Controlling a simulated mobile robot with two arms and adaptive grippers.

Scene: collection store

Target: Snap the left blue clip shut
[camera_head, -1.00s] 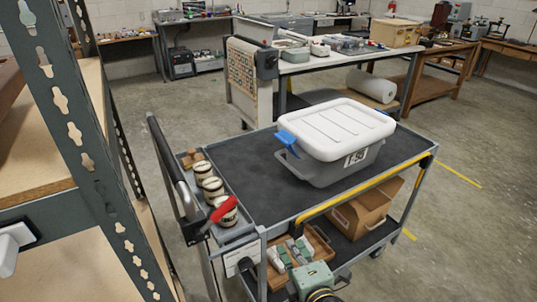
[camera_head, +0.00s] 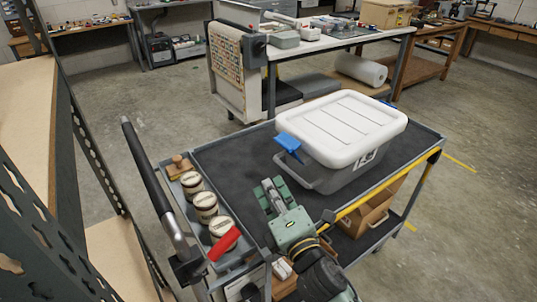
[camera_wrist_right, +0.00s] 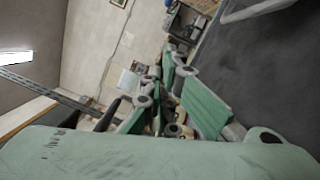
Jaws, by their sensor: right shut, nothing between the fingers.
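A grey bin (camera_head: 345,178) with a white lid (camera_head: 345,125) sits on the cart's dark top. The left blue clip (camera_head: 288,142) is at the lid's left end and sticks outward, tilted away from the bin, so it looks open. Another blue clip (camera_head: 387,102) shows only slightly at the lid's far right corner. My right gripper (camera_head: 269,187) is shut and empty, above the cart top, left of and nearer than the bin, apart from the clip. Its green fingers fill much of the right wrist view (camera_wrist_right: 165,105); the clip is not seen there. My left gripper is not in view.
The cart top (camera_head: 235,160) is clear left of the bin. Several lidded tins (camera_head: 205,203) and a red-handled item (camera_head: 224,243) line its left tray beside the push handle (camera_head: 150,180). A cardboard box (camera_head: 365,215) is on the lower shelf. Metal shelving (camera_head: 85,165) stands at left.

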